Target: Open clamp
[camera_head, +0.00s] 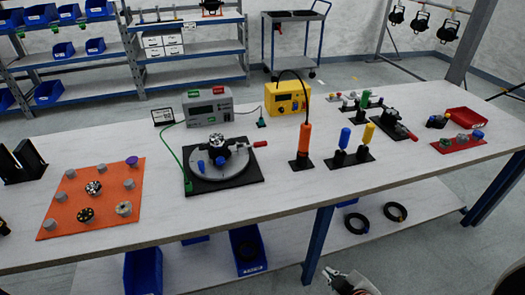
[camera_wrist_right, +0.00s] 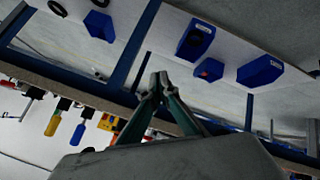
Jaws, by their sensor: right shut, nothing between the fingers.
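A black turntable fixture (camera_head: 222,178) stands in the middle of the workbench, with a dark toggle clamp (camera_head: 217,142) on it. The clamp's red handle (camera_head: 260,144) points right; whether its jaw is open or shut is too small to tell. A second dark device with a red-tipped lever (camera_head: 390,121) sits on a black plate further right. My right gripper (camera_head: 345,280) is low in front of the bench, below its top, far from the clamp. In the right wrist view its fingertips (camera_wrist_right: 159,82) are together and empty. My left gripper is not in view.
An orange mat (camera_head: 100,215) with several parts lies at the left. An orange tool (camera_head: 304,140) and blue and yellow handled tools (camera_head: 367,133) stand on the bench right of the turntable. Blue bins (camera_head: 247,250) and black rings fill the lower shelf. A blue bench leg (camera_head: 318,245) is near my right gripper.

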